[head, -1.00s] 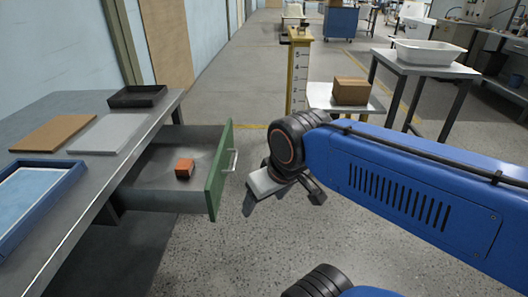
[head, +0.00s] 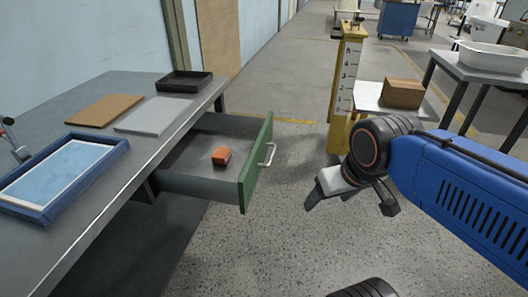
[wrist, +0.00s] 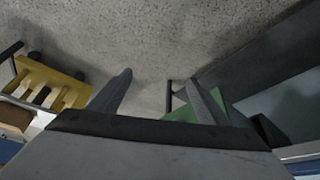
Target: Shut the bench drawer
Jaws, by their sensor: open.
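The bench drawer (head: 202,186) stands open, pulled out from under the grey bench (head: 84,210). It has a green front (head: 256,165) with a pale bar handle (head: 268,154), and an orange block (head: 221,156) lies inside. My gripper (head: 350,196) is open and empty, to the right of the drawer front and apart from it in the head view. In the wrist view my gripper (wrist: 158,92) shows two spread fingers. The green front (wrist: 185,114) and handle (wrist: 174,92) appear there by the right finger, partly hidden by it.
On the bench lie a blue tray (head: 117,162), a brown board (head: 105,111), a grey sheet (head: 153,114) and a black tray (head: 184,76). A yellow post (head: 339,130) with a scale stands behind my gripper, beside a low table with a cardboard box (head: 403,93). The floor before the drawer is clear.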

